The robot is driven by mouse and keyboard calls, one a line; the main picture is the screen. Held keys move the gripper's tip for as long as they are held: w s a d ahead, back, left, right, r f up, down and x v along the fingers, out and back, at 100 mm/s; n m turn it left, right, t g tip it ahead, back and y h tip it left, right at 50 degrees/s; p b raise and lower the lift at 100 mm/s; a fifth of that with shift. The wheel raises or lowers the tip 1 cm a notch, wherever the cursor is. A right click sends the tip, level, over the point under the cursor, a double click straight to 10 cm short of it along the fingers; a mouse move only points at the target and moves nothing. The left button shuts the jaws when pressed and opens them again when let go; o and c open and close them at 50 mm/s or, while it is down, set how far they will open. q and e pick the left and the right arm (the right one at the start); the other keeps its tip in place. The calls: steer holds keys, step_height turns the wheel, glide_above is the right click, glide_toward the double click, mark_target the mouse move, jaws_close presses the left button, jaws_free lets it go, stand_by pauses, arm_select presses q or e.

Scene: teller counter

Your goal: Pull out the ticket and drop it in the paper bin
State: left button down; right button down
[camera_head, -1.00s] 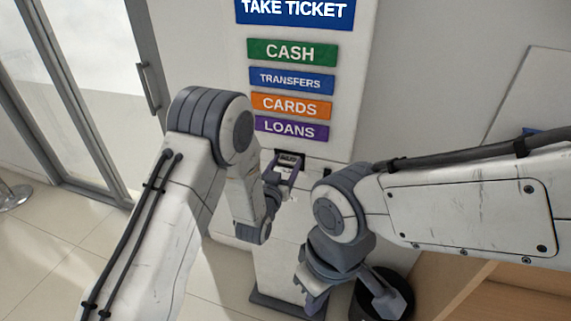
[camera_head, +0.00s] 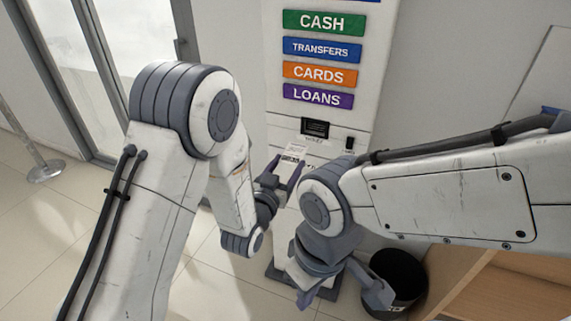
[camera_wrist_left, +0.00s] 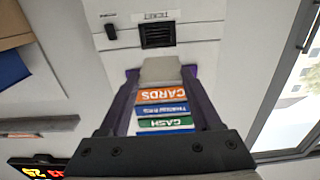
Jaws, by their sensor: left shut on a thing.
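A small pale ticket (camera_head: 293,153) is between the fingertips of my left gripper (camera_head: 284,167), which is shut on it. In the left wrist view the ticket (camera_wrist_left: 160,70) sits at the tips of my left gripper (camera_wrist_left: 160,76), and a gap shows between it and the dark ticket slot (camera_wrist_left: 157,35). The slot (camera_head: 315,127) is on the front of the white kiosk. The black round paper bin (camera_head: 398,282) stands on the floor to the lower right, partly hidden by my right arm. My right gripper (camera_head: 342,294) is open and empty, beside the bin.
The kiosk (camera_head: 350,105) carries green, blue, orange and purple signs above the slot. Wooden furniture (camera_head: 500,296) stands at the right, close to the bin. A glass door (camera_head: 125,60) and a post (camera_head: 40,165) are at the left. The tiled floor between is clear.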

arm_select(q)
steer(key=shift+s+d, duration=0.1)
steer(key=shift+d, duration=0.05)
steer(key=p+v, duration=0.6)
steer(key=p, duration=0.3)
steer(key=shift+s, duration=0.4)
stand_by(1.5)
steer(key=shift+w, duration=0.1)
